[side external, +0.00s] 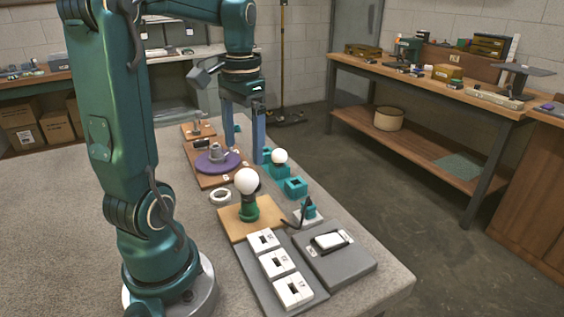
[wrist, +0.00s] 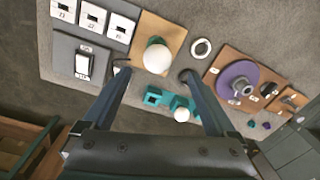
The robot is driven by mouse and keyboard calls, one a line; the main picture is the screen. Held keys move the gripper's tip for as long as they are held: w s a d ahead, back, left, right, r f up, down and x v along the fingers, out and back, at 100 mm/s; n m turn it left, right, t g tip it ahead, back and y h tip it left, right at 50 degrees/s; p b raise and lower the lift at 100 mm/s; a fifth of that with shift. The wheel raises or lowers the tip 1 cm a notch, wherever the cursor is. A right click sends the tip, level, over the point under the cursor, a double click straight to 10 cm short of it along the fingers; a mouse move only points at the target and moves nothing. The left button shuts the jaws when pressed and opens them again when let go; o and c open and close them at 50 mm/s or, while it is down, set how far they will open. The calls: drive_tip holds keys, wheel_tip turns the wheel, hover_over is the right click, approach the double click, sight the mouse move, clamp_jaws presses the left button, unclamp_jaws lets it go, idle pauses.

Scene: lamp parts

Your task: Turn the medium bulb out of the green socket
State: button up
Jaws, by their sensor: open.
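A white round bulb (side external: 247,181) stands upright in the green socket (side external: 249,209), which sits on a light wooden board (side external: 230,224). My gripper (side external: 245,157) is open and empty, with its two long blue fingers pointing down, above and behind this bulb in the side view. In the wrist view the bulb (wrist: 157,58) lies just beyond the gap between the fingertips (wrist: 156,74), touching neither finger. The bulb hides most of the socket (wrist: 154,41) there. A smaller white bulb (side external: 279,156) sits in a teal holder (side external: 279,171).
A white ring (side external: 220,196) lies left of the board. A purple disc (side external: 212,165) on a brown board is behind it. White switch blocks (side external: 278,264) and a grey plate with a switch (side external: 335,262) are in front. An empty-looking teal block (side external: 296,187) stands right.

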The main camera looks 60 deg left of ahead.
sight(247, 190)
wheel_tip(247, 190, down, 12)
drive_tip(key=shift+a+r, duration=0.1)
drive_tip(key=shift+r, duration=0.1)
drive_tip(key=c, duration=1.2)
drive_tip(key=n, duration=0.5)
drive_tip(key=shift+r+n, duration=0.1)
drive_tip(key=shift+n, duration=0.9)
drive_tip(key=n, duration=0.4)
drive_tip(key=shift+n+h, duration=0.3)
drive_tip(key=shift+n, duration=1.1)
